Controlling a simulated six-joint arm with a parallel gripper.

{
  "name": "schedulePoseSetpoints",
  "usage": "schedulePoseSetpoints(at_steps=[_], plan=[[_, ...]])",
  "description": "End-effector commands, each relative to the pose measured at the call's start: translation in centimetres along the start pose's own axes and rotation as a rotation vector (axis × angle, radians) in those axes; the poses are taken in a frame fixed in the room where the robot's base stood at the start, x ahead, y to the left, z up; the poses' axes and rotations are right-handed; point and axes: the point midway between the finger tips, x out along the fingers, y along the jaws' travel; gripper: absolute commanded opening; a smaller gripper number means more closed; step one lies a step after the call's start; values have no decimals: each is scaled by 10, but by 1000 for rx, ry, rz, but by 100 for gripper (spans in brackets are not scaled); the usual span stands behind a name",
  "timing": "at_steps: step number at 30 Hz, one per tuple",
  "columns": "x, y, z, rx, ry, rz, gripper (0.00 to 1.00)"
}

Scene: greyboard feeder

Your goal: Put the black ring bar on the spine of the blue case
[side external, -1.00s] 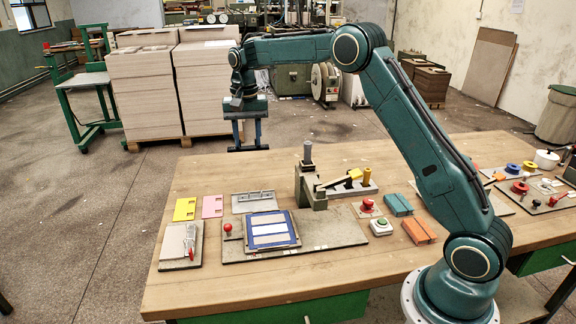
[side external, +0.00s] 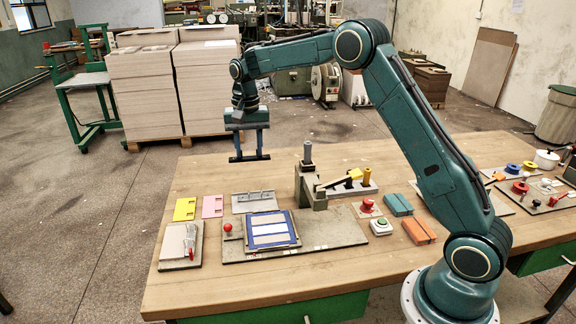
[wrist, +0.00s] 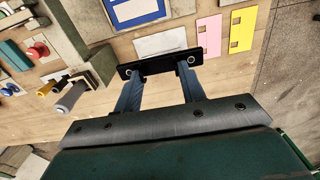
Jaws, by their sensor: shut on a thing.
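My gripper (side external: 249,150) is shut on the black ring bar (side external: 236,159) and holds it level in the air, well above the far left part of the table. In the wrist view the ring bar (wrist: 160,65) spans both fingertips of my gripper (wrist: 160,77), with a hole or ring near each end. The blue case (side external: 297,238) lies open on a grey board, with pale panels inside a blue border. The bar is apart from it. In the wrist view the blue case (wrist: 113,12) is cut off at the top edge.
A grey plate with metal fittings (side external: 254,201) lies behind the case. Yellow (side external: 184,209) and pink (side external: 212,206) pieces lie to its left. A clamp-like fixture (side external: 304,187) with a grey post stands right of the plate.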

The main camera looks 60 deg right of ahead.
Motion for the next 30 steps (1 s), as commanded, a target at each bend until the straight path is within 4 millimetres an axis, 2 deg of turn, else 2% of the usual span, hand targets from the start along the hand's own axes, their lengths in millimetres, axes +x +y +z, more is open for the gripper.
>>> schedulePoseSetpoints(at_steps=[18, 24, 30], plan=[[80, 25, 78, -22, -2, 2, 18], [94, 34, 98, -26, -1, 1, 18], [100, 38, 105, -27, 0, 0, 18]])
